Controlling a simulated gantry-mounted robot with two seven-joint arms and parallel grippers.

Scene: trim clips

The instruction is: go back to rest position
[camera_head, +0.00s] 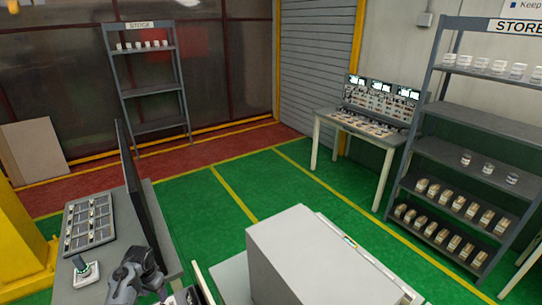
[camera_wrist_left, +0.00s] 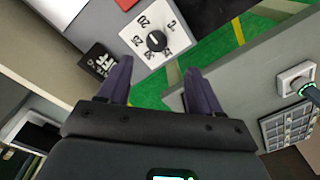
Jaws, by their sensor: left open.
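My left gripper (camera_head: 130,279) is at the bottom of the head view, beside the dark upright panel (camera_head: 143,205). Its fingertips cannot be made out there. In the left wrist view the two dark purple fingers of this gripper (camera_wrist_left: 159,83) stand apart with nothing between them. A white dial plate with a black knob (camera_wrist_left: 157,41) shows beyond the fingers. My right gripper is in neither view.
A grey table at left holds a compartment tray (camera_head: 90,224) and a small device with a green part (camera_head: 85,270). A big grey box (camera_head: 310,255) stands at right of my left arm. Shelves (camera_head: 160,80) and a bench (camera_head: 360,130) stand farther back. Green floor between is clear.

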